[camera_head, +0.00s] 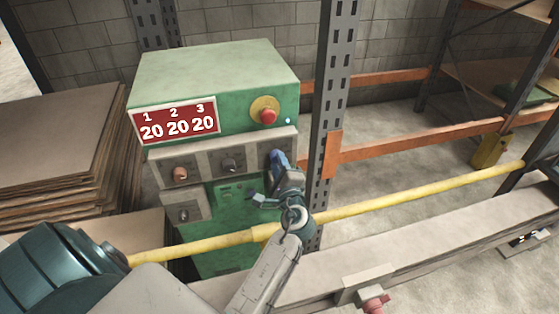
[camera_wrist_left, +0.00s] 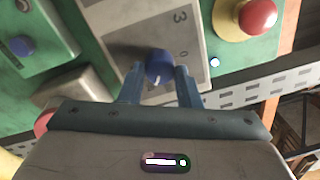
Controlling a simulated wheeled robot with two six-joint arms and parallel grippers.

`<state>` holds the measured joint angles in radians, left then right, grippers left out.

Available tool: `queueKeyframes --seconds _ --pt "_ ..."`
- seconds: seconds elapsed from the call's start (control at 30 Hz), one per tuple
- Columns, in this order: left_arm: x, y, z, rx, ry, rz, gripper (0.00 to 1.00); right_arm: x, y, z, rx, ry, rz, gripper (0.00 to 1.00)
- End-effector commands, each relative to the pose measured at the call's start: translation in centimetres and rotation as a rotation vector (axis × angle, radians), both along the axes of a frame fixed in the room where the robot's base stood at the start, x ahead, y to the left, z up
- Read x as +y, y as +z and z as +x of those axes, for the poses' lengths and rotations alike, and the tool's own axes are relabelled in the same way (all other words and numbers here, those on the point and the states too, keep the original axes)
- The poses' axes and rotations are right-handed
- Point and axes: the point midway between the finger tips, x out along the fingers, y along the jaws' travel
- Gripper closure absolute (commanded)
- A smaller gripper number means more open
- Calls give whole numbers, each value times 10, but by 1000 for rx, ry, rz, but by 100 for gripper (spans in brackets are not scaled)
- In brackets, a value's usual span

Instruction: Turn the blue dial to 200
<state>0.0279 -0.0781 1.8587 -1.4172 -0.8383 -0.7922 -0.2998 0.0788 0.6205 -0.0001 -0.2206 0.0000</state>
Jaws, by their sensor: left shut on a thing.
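The green control box (camera_head: 215,85) stands beyond the yellow rail. Its red display (camera_head: 177,122) reads 20 under each of 1, 2 and 3. The blue dial (camera_wrist_left: 158,63) sits on a grey panel marked 3 in the left wrist view. A white mark shows on its lower side. My left gripper (camera_head: 279,163) is at the right end of the panel in the head view and hides most of the dial there. In the wrist view its two fingers stand on either side of the dial, shut on it. My right gripper is not in view.
A red button on a yellow base (camera_head: 266,112) is just above the gripper. Other knobs (camera_head: 180,174) are on the panels to the left. A yellow rail (camera_head: 400,195) crosses in front, below the gripper. A grey metal post (camera_head: 333,90) stands close on the right.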

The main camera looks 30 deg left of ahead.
Motion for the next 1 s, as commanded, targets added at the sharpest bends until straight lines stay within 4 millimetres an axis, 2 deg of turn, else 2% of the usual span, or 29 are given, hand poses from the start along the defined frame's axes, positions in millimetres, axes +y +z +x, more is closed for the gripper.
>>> queueKeyframes --seconds 0.03,0.7,0.73,0.8,0.83,1.0 --pt "1 6 1 7 0 16 93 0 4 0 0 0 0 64" --pt "1 6 1 46 0 54 93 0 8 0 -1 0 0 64" --pt "1 6 1 46 0 54 64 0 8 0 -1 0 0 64" --pt "1 6 1 47 1 53 50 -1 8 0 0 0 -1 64" --pt "1 5 1 48 0 53 48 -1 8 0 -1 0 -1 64" --pt "1 3 0 50 1 50 48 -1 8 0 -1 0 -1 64"
